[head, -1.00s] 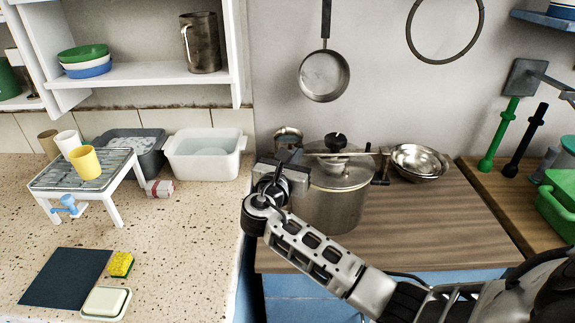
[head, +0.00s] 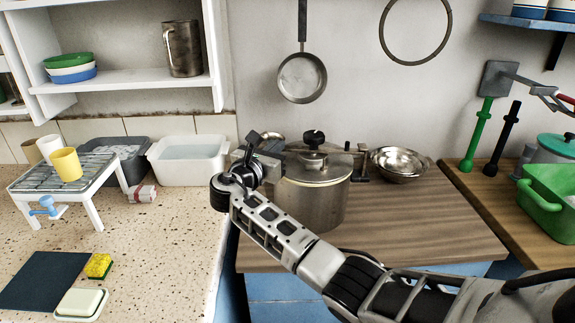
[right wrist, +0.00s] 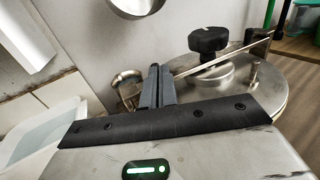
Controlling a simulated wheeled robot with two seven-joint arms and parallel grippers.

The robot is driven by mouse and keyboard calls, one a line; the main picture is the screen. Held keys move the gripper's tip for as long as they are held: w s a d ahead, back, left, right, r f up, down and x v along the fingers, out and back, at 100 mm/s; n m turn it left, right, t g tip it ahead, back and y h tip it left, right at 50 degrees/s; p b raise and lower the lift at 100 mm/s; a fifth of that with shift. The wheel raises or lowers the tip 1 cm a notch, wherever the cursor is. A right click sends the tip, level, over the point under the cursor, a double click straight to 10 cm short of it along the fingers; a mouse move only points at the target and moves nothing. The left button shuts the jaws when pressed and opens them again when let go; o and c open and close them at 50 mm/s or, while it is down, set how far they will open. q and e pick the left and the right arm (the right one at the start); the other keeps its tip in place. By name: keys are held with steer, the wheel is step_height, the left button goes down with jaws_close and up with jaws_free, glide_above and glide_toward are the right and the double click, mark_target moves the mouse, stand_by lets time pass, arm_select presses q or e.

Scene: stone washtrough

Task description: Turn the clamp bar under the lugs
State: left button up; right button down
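The pressure pot (head: 310,203) stands on the wooden board with its lid on. A black knob (head: 313,138) sits at the lid's centre, over the thin metal clamp bar (right wrist: 220,56) that crosses the lid. The bar's right end is near a dark upright part (right wrist: 259,42) at the pot's right side; its left end is hidden by my gripper. My right gripper (right wrist: 155,84) is at the pot's left side, its dark fingers close together and beside the bar's left part. I cannot tell whether they touch the bar. The lugs are not clear. My left gripper is not in view.
A pan (head: 301,78) hangs above. The board's front (head: 400,235) is clear.

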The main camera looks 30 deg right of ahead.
steer(key=shift+w+f+g, duration=0.1)
steer(key=shift+w+g, duration=0.2)
steer(key=shift+w, duration=0.1)
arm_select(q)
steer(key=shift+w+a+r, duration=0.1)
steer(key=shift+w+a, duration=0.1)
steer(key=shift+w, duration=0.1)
arm_select(e)
steer(key=shift+d, duration=0.1)
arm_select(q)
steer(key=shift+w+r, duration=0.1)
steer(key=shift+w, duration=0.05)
